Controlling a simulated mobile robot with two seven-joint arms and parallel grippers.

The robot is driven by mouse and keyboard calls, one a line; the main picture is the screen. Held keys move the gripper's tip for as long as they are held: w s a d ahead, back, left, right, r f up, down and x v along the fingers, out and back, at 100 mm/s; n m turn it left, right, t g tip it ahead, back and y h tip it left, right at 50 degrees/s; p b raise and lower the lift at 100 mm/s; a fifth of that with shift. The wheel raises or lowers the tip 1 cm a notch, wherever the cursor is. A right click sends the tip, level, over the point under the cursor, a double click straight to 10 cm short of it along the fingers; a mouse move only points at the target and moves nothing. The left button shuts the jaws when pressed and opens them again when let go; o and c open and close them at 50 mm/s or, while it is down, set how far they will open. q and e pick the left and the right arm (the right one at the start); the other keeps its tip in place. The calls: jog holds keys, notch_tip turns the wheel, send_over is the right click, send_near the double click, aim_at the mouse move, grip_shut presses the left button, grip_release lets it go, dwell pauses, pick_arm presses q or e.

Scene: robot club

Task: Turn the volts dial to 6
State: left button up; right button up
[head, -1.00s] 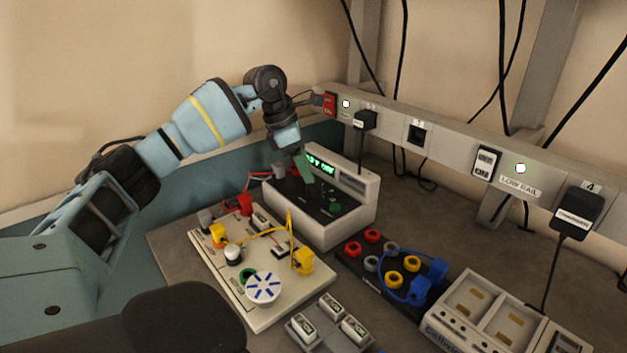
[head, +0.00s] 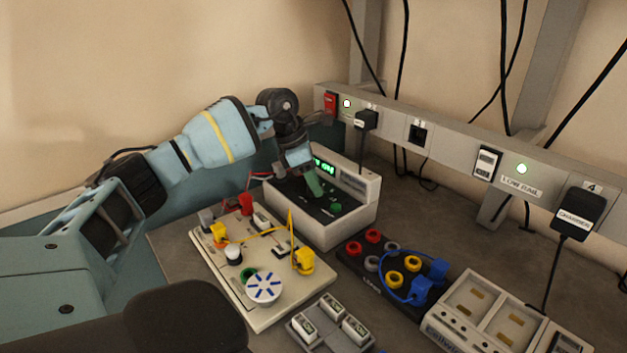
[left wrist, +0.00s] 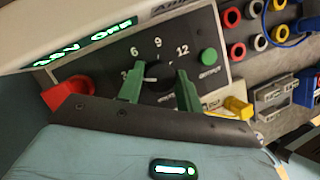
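The power supply (head: 345,225) is a grey box with a sloped dark front panel and a lit green display (left wrist: 100,43). In the left wrist view its black volts dial (left wrist: 158,77) sits below the printed marks 3, 6, 9 and 12. The green fingers of my left gripper (left wrist: 158,84) are apart, one on each side of the dial; I cannot tell whether they touch it. The dial's pointer setting is unclear. In the head view my left gripper (head: 315,188) reaches down over the panel and hides the dial. My right gripper is not in view.
A green output button (left wrist: 209,57) is right of the dial. A red connector (left wrist: 67,93) is to its left. A circuit board (head: 270,315) with yellow leads lies in front of the supply. A dark socket block (head: 350,257) is to the right. A power rail (head: 450,148) runs behind.

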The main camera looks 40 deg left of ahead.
pick_arm(q)
jog(key=shift+c, duration=0.7)
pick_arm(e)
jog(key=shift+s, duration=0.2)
pick_arm(q)
jog(key=shift+m, duration=0.4)
jog(key=m+g, duration=0.1)
jog(key=m, duration=0.1)
jog(key=shift+w+m+h, duration=0.1)
jog(key=shift+m+h, duration=0.3)
jog(key=m+g, duration=0.1)
jog(key=m, duration=0.2)
jog(key=shift+m+g+b, duration=0.5)
jog(key=shift+m+g, duration=0.1)
jog(key=shift+m, duration=0.4)
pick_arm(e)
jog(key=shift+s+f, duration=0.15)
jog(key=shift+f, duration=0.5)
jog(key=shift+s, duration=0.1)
